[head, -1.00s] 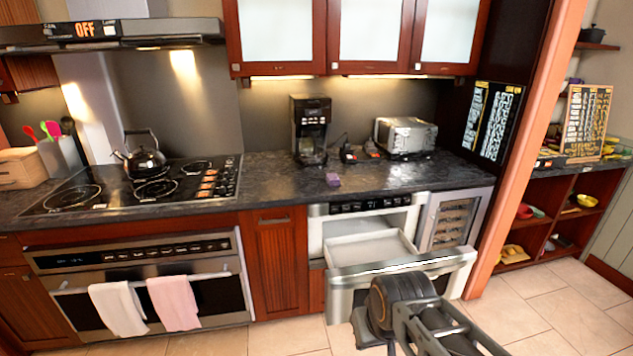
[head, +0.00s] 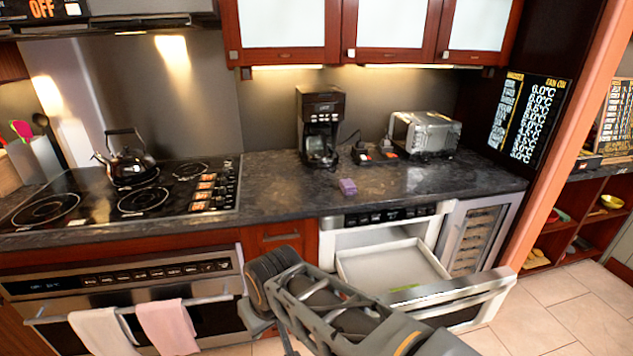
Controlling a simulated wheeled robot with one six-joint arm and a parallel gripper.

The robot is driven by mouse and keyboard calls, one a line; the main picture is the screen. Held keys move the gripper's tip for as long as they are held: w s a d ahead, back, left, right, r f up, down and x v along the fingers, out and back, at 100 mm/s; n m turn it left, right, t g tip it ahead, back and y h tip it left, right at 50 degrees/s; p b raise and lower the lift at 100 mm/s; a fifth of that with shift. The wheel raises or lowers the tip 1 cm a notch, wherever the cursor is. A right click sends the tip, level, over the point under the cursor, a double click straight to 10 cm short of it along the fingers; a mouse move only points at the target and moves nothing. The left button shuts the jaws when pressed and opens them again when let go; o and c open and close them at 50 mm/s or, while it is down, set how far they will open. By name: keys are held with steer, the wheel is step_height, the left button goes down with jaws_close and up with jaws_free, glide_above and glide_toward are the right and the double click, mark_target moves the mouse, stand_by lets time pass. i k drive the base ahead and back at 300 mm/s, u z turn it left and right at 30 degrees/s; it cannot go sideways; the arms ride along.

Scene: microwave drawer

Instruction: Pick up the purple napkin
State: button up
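The purple napkin (head: 348,187) is a small folded block lying on the dark countertop, in front of the coffee maker and above the microwave drawer. The microwave drawer (head: 392,266) is pulled open below the counter, and the part of its tray that shows is empty. My arm reaches in from the bottom of the head view, in front of the drawer, lower than the napkin and apart from it. The end of my arm points left and down near the oven's right edge. My gripper's fingers cannot be made out there.
A coffee maker (head: 320,127) stands behind the napkin. A toaster oven (head: 424,134) is at the back right. A kettle (head: 128,160) sits on the stove (head: 125,195) at left. The counter around the napkin is clear. The open drawer front (head: 455,296) juts out below.

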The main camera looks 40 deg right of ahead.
mark_target(348, 187)
steer(key=z, duration=0.1)
steer(key=i, duration=0.8)
steer(key=z, duration=0.95)
steer(key=i, duration=0.65)
steer(key=z, duration=0.55)
